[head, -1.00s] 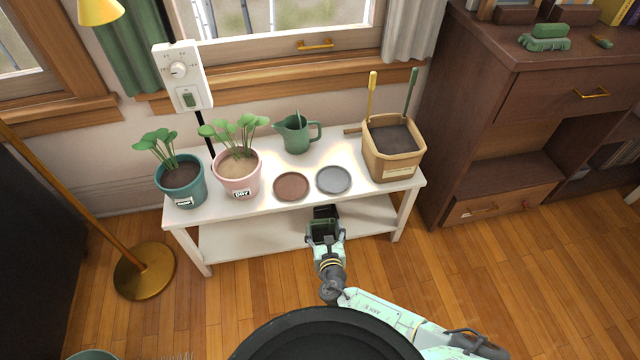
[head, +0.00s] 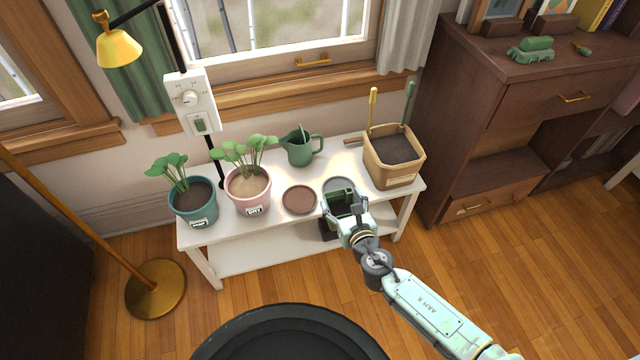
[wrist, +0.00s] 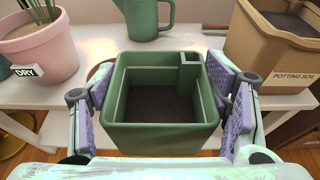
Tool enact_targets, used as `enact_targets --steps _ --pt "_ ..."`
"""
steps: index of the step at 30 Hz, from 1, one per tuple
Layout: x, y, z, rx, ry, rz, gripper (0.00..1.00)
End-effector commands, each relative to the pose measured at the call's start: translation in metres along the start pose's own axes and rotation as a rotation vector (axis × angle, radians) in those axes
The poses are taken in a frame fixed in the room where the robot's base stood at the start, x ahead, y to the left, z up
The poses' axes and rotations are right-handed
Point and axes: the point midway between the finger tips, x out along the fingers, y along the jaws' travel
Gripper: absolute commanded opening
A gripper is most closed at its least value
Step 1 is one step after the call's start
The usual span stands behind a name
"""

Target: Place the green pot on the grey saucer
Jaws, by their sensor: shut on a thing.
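The green pot (wrist: 165,133) is a square, open-topped planter with dark soil inside and a small square corner compartment. My gripper (wrist: 164,98) is shut on it, with purple pads against its left and right sides. In the head view, the pot (head: 343,203) is upright at the front edge of the white table, and my gripper (head: 346,209) comes from the front right. The grey saucer (head: 339,184) lies just behind the pot and is partly covered by it. The wrist view does not show the grey saucer. I cannot tell the pot's exact height above the table.
A brown saucer (head: 299,199) lies left of the grey one. A pink pot (head: 248,194) and a teal pot (head: 194,207) with plants stand farther left. A green watering can (head: 300,148) is behind. A tan potting-soil bin (head: 394,160) stands close on the right.

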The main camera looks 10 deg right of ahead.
Motion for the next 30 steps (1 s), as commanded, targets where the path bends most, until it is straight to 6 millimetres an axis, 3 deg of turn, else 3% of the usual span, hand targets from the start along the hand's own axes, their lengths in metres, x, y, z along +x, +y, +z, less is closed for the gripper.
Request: enact_targets --steps 4,12,18,26,30 --pt "0.019 -0.005 0.009 -0.001 -0.002 0.003 0.40" --pt "0.088 -0.022 0.022 -0.001 -0.001 0.002 0.40" --pt "0.129 -0.034 0.029 0.001 0.000 0.001 0.40" --pt "0.152 -0.040 0.033 0.001 0.000 0.001 0.40" --pt "0.156 -0.040 0.010 0.007 0.000 -0.002 0.40"
